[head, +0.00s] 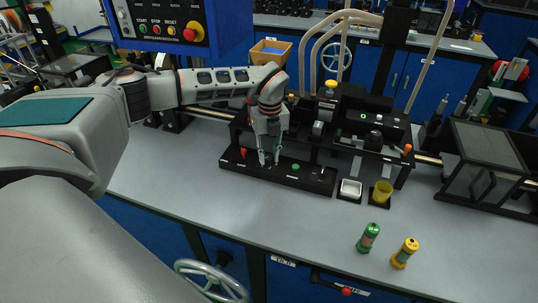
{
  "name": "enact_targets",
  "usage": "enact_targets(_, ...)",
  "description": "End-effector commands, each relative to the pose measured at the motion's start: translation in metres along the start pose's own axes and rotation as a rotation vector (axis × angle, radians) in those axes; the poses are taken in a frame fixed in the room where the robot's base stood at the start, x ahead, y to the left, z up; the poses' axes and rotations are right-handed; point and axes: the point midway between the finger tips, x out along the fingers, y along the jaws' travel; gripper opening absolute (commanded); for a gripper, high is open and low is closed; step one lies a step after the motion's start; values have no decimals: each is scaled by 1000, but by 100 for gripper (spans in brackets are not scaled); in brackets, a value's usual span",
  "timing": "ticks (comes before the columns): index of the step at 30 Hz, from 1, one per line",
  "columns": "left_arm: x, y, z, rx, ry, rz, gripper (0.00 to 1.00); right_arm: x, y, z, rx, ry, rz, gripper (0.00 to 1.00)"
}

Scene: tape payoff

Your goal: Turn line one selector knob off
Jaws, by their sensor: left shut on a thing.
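A low black control panel (222,162) lies along the bench in front of the machine. My left gripper (268,163) points straight down onto the panel, between a red control (243,153) and a green button (295,167). Its fingers are shut on a small selector knob, which they mostly hide. I cannot tell which way the knob points, and its label is too small to read. My right gripper is not in view.
A green canister (368,237) and a yellow canister (405,252) stand near the bench's front edge. A blue START/STOP/RESET box (157,44) hangs upper left. The bench's front left is clear.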

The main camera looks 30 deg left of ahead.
Motion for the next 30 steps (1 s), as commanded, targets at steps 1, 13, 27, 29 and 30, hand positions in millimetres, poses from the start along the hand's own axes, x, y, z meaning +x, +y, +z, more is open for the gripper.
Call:
enact_targets(1, 0, 0, 0, 42, 0, 0, 0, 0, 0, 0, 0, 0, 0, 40)
enact_targets(13, 0, 1, 0, 420, -6, 0, 0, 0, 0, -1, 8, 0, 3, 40)
enact_targets(27, 0, 2, 0, 738, -11, 0, 0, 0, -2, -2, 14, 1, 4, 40)
enact_targets(29, 0, 1, 0, 759, -12, -1, 0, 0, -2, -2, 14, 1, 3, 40)
enact_targets(30, 0, 2, 0, 773, -12, -1, 0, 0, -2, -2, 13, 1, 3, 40)
